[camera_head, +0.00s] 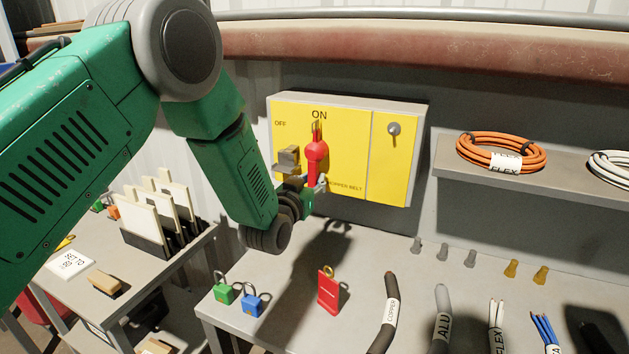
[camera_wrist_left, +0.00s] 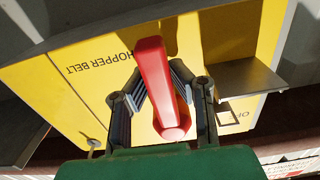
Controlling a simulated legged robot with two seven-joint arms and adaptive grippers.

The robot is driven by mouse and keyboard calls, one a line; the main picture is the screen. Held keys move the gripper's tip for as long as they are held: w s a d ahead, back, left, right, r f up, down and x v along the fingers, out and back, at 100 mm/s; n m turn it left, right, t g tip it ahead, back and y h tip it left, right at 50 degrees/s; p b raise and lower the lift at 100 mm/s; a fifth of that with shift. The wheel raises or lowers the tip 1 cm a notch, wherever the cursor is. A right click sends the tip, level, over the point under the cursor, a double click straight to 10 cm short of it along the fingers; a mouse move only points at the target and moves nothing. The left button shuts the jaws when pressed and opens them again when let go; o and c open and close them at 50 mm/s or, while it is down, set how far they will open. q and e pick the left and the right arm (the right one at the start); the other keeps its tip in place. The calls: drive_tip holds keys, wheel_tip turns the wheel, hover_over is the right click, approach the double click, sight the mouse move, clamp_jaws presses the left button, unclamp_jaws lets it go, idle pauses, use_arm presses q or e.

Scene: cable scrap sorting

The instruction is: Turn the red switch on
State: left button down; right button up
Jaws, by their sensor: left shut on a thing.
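The red switch (camera_head: 317,160) sits on a yellow panel (camera_head: 345,150) marked OFF, ON and HOPPER BELT. Its handle stands upright with its tip just under the ON label. My left gripper (camera_head: 305,186) is at the lower part of the switch, shut on it. In the left wrist view, the red switch (camera_wrist_left: 157,85) lies between the two dark fingers of my left gripper (camera_wrist_left: 163,78). The finger contact is partly hidden in the head view. My right gripper is not in view.
A small knob (camera_head: 394,129) is on the panel's right part. Below, a table holds a green padlock (camera_head: 223,292), a blue padlock (camera_head: 252,305), a red tag (camera_head: 328,290) and several cable pieces. A shelf (camera_head: 470,180) with an orange coil (camera_head: 480,150) projects at the right.

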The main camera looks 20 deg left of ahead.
use_arm(q)
drive_tip(key=c, duration=1.5)
unclamp_jaws()
drive_tip(key=shift+s+f, duration=0.25)
drive_tip(key=shift+f, duration=0.35)
drive_tip(key=shift+c, duration=0.2)
drive_tip(key=shift+o, duration=0.7)
drive_tip(key=shift+w+r, duration=0.1)
drive_tip(key=shift+w, duration=0.05)
drive_tip(key=shift+a+r, duration=0.1)
drive_tip(key=shift+r, duration=0.05)
drive_tip(key=shift+s, duration=0.25)
drive_tip(key=s, duration=1.1)
drive_tip(key=shift+s+a, duration=0.2)
